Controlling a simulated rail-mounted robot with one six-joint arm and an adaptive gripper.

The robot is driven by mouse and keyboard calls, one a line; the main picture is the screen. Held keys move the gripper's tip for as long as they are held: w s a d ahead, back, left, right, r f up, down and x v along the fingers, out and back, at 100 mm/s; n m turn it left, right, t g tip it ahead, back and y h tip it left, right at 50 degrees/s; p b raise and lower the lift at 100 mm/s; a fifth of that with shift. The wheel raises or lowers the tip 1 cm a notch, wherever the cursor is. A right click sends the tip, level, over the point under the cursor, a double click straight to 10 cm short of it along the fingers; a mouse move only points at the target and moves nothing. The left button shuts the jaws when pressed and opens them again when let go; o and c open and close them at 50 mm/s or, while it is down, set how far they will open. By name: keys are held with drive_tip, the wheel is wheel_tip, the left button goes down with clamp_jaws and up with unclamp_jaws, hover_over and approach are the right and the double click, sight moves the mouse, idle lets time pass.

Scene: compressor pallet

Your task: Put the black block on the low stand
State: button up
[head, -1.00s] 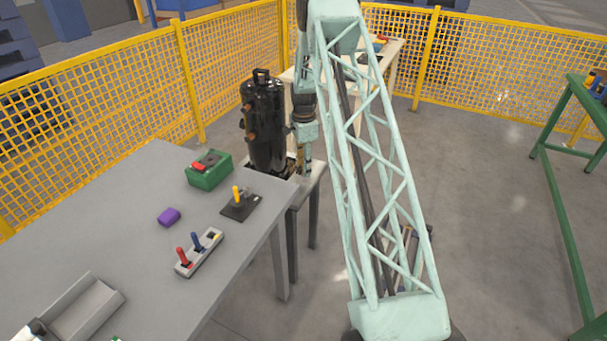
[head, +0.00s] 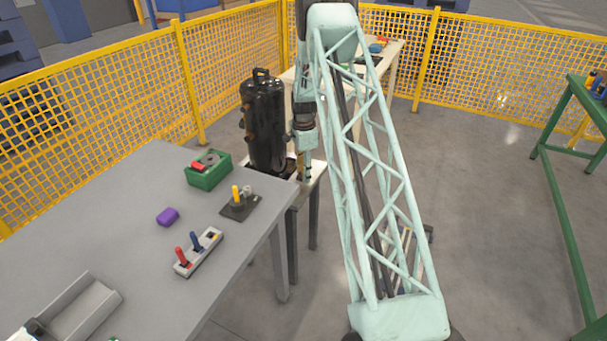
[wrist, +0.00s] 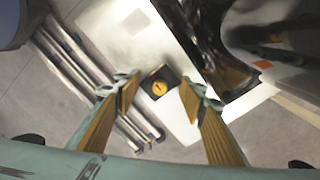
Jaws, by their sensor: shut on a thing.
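My gripper (head: 307,172) points down beside the tall black compressor (head: 266,125), over the right edge of the pale low stand (head: 318,169). My gripper is shut on the block. The stand's white top (wrist: 112,35) shows behind the block, with a faint grey square on it. I cannot tell whether the block touches the top. In the head view the block is too small to make out.
The compressor's dark base (wrist: 196,45) is close to the right of the fingers. Metal bars (wrist: 82,68) lie lower down at the left. A grey table (head: 130,215) with a green box (head: 208,176), joystick and switch panel is at the left. Yellow fencing (head: 225,60) stands behind.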

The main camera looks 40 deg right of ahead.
drive_tip(key=shift+f, duration=0.2)
drive_tip(key=o, duration=0.9)
drive_tip(key=shift+r, duration=0.15)
drive_tip(key=shift+r+p, duration=1.3)
drive_tip(key=shift+r, duration=4.75)
